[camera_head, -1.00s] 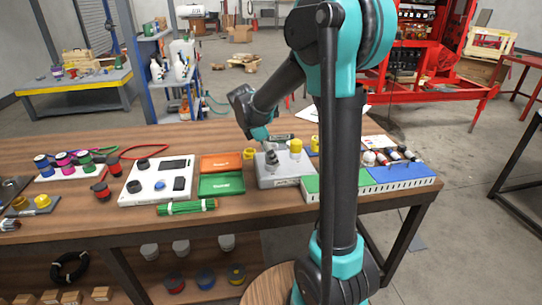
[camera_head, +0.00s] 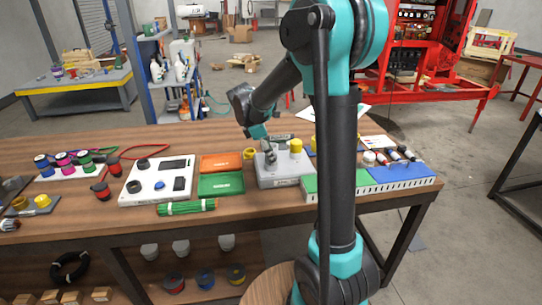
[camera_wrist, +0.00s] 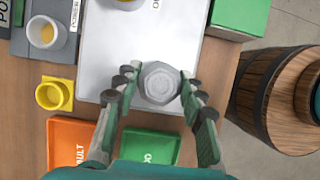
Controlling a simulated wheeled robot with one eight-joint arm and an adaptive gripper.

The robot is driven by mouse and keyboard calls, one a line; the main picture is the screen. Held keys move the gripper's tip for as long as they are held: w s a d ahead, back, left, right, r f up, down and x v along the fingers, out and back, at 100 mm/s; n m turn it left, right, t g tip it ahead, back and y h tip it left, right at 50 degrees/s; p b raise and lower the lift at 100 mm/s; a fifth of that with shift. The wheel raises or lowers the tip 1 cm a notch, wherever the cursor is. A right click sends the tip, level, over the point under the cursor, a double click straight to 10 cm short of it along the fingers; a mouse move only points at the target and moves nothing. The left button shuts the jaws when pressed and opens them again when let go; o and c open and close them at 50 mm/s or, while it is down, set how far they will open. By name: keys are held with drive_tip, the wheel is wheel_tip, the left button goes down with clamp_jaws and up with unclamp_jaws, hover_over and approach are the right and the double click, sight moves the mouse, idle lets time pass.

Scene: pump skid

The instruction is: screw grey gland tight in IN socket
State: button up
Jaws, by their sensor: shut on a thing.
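The grey gland (camera_wrist: 160,83) has a hexagonal top and sits on the pale grey box (camera_wrist: 110,45), where it appears upright. My gripper (camera_wrist: 160,88) has its fingers on either side of the gland and is shut on it, seen from above. In the head view the gland (camera_head: 271,156) stands on the left part of the box (camera_head: 285,181), under my gripper (camera_head: 268,147). The IN socket is hidden beneath the gland, and I cannot tell how deep the gland is seated.
A yellow gland (camera_head: 295,146) stands on the same box to the right. An orange tray (camera_head: 220,161) and a green tray (camera_head: 220,184) lie to its left, with a yellow ring-shaped part (camera_wrist: 52,94) nearby.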

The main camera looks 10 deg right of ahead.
drive_tip(key=m+g, duration=0.1)
drive_tip(key=m, duration=0.2)
drive_tip(key=m+g, duration=0.1)
drive_tip(key=m, duration=0.2)
drive_tip(key=shift+m+g+y, duration=0.3)
drive_tip(key=shift+m, duration=0.1)
drive_tip(key=o, duration=1.2)
drive_tip(key=n+t, duration=0.1)
drive_tip(key=n, duration=0.2)
drive_tip(key=shift+n, duration=0.4)
drive_tip(key=n+t, duration=0.1)
drive_tip(key=n, duration=0.1)
drive_tip(key=n+t, duration=0.1)
drive_tip(key=n, duration=0.2)
drive_tip(key=shift+n+h, duration=0.3)
drive_tip(key=shift+h, duration=0.1)
drive_tip(key=shift+t, duration=0.3)
drive_tip(key=shift+c, duration=0.6)
